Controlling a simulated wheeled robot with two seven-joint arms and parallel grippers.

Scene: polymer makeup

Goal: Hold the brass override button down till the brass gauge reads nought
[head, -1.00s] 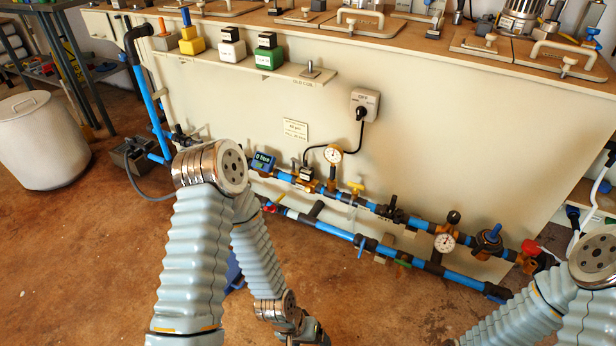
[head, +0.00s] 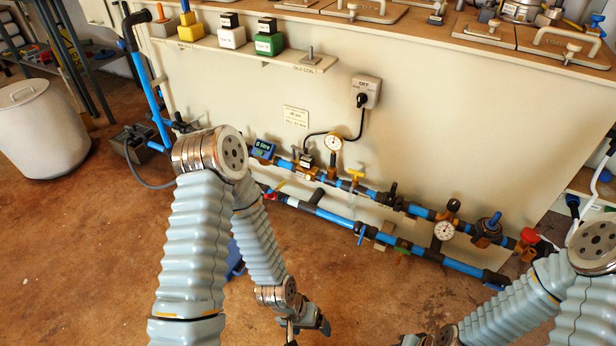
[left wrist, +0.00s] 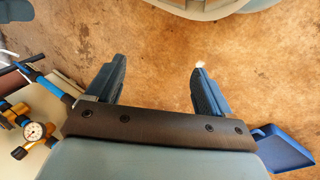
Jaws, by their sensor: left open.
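Two round white-faced gauges on brass fittings sit on the blue pipework: an upper gauge (head: 333,142) and a lower right gauge (head: 444,230). Their needles are too small to read. A brass-bodied valve (head: 305,162) with a dark top stands left of the upper gauge; I cannot make out which part is the override button. My left gripper (head: 308,325) is low in front of the pipes, apart from them. In the left wrist view it (left wrist: 152,78) is open and empty over bare floor, with a gauge (left wrist: 35,131) at left. My right gripper is mostly cut off at the bottom edge.
A yellow-handled tap (head: 356,175), a blue knob (head: 488,228) and a red knob (head: 529,237) are along the pipes. A blue dustpan-like object (left wrist: 285,145) lies on the floor. Brown floor in front of the pipes is clear.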

